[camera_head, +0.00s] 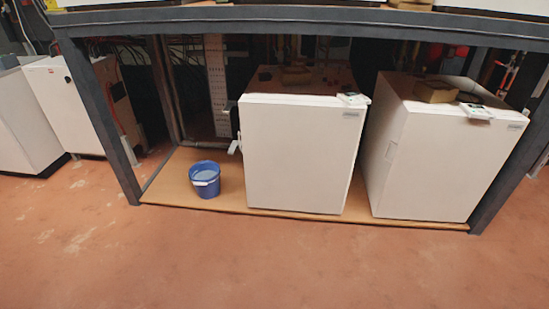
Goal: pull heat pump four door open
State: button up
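Two white heat pumps stand side by side on a low wooden platform under a dark metal frame in the head view. The middle heat pump (300,155) faces me with its flat front shut, and a small pale part sticks out at its left edge. The right heat pump (432,160) also looks shut, with a handle-like mark on its left side. No number can be read on either, so I cannot tell which is number four. My gripper is not in view.
A blue bucket (205,179) stands on the wooden platform (165,188) left of the middle heat pump. Dark frame posts (105,125) stand at both ends. More white units (68,105) are at the far left. The reddish floor (270,262) in front is clear.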

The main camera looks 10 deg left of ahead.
aim_at(302, 159)
jog(key=i+j, duration=0.8)
jog(key=j, duration=0.15)
jog(key=i+j, duration=0.75)
jog(key=j, duration=0.2)
jog(key=i+j, duration=0.8)
jog(key=j, duration=0.1)
